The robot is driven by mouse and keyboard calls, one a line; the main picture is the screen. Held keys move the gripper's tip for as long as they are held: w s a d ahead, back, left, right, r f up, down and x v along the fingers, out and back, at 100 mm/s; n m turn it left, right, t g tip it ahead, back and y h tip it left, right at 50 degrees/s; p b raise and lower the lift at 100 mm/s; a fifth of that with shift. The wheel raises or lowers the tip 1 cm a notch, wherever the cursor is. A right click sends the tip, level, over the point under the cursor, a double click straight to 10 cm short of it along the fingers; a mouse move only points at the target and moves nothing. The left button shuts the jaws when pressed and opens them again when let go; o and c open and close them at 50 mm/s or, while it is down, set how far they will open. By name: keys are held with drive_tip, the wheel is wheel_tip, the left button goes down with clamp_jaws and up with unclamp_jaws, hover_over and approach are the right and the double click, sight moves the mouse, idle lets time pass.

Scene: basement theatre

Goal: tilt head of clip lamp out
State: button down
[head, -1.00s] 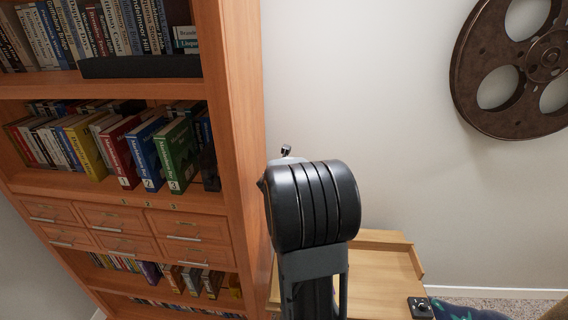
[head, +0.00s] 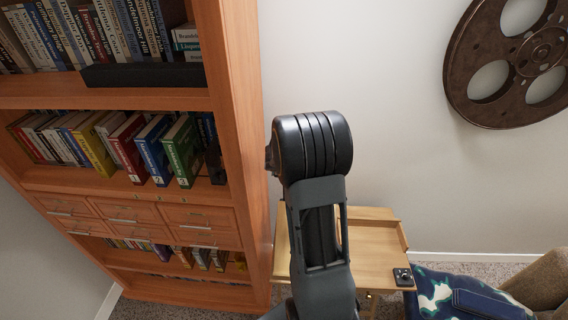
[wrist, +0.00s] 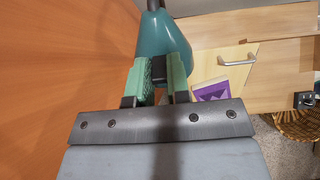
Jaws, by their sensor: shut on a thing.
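In the wrist view, the teal head of the clip lamp (wrist: 165,38) hangs beside the orange wood panel, with a dark stem at its top. My gripper (wrist: 161,68) has green finger pads and is shut on the lower end of the lamp head. The exact contact is partly hidden by the fingers. In the head view my own arm stands in the middle and hides the gripper and the lamp.
A tall orange bookcase (head: 238,130) fills the left. A light wood desk or cabinet (head: 375,262) stands low behind my arm, with a small black device (head: 403,277) on it. A film reel (head: 510,60) hangs on the wall. A patterned blue seat (head: 465,295) is lower right.

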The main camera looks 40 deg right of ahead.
idle(0.3)
drive_tip(key=c, duration=1.1)
unclamp_jaws()
drive_tip(key=v, duration=1.3)
drive_tip(key=shift+s+a+r, duration=0.15)
drive_tip(key=shift+s+r, duration=0.1)
drive_tip(key=shift+a, duration=0.1)
